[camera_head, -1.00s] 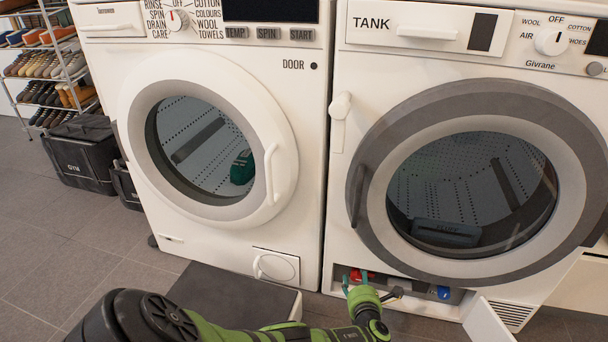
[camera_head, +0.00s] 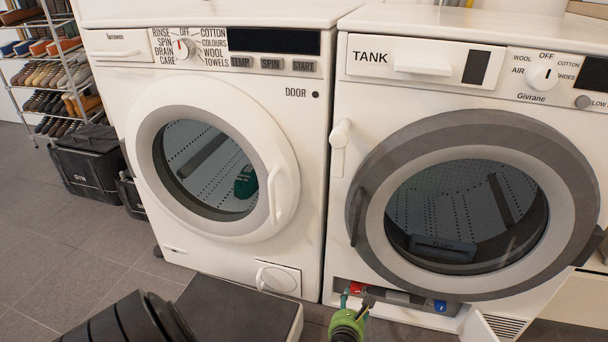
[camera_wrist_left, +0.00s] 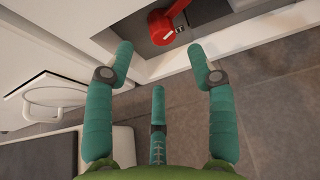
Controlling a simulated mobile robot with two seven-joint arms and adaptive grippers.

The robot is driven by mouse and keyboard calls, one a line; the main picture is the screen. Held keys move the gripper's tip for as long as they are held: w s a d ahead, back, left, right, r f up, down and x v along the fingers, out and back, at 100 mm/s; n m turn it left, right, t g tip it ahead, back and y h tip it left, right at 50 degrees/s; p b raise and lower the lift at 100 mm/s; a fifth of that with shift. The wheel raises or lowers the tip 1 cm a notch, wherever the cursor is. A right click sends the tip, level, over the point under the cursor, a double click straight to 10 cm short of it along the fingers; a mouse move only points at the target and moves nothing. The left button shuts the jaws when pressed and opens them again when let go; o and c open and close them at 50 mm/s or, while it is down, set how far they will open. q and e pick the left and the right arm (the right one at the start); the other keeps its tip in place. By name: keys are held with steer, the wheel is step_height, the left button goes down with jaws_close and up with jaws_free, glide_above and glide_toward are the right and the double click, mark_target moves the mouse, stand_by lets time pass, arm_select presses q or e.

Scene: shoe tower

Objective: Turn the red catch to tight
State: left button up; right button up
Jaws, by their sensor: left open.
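The red catch (camera_head: 356,288) sits at the left end of the open recess at the bottom of the right-hand machine. In the left wrist view the red catch (camera_wrist_left: 162,29) shows as a round knob with a lever pointing up and right, beyond the fingertips. My left gripper (camera_head: 356,307) is in front of the recess and partly overlaps it. In the wrist view my left gripper (camera_wrist_left: 160,65) has its teal fingers spread wide, empty, with the catch ahead and apart from them. My right gripper is not in view.
A blue catch (camera_head: 440,306) is at the right of the recess (camera_head: 458,310). An open white flap (camera_head: 474,328) hangs at the lower right. A dark low platform (camera_head: 240,305) stands before the left washer (camera_head: 225,255). Shoe racks and a black bin (camera_head: 88,170) are at left.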

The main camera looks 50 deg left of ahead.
arm_select(q)
steer(key=s+d+r+n+g+h+p, duration=0.1)
steer(key=s+r+n+g+p, duration=0.1)
steer(key=s+r+n+p, duration=0.2)
steer(key=s+d+r+n+g+h+p, duration=0.1)
steer(key=s+r+n+p, duration=0.3)
steer(key=s+p, duration=0.5)
steer(key=s+d+r+n+g+h+p, duration=0.1)
steer(key=s+p, duration=0.6)
steer(key=p, duration=1.2)
steer(key=shift+s+d+r+n+g+h, duration=0.25)
steer(key=shift+r+n+g+h, duration=0.25)
steer(key=shift+r+n+g, duration=1.4)
steer(key=shift+r+t, duration=0.35)
steer(key=shift+t, duration=0.25)
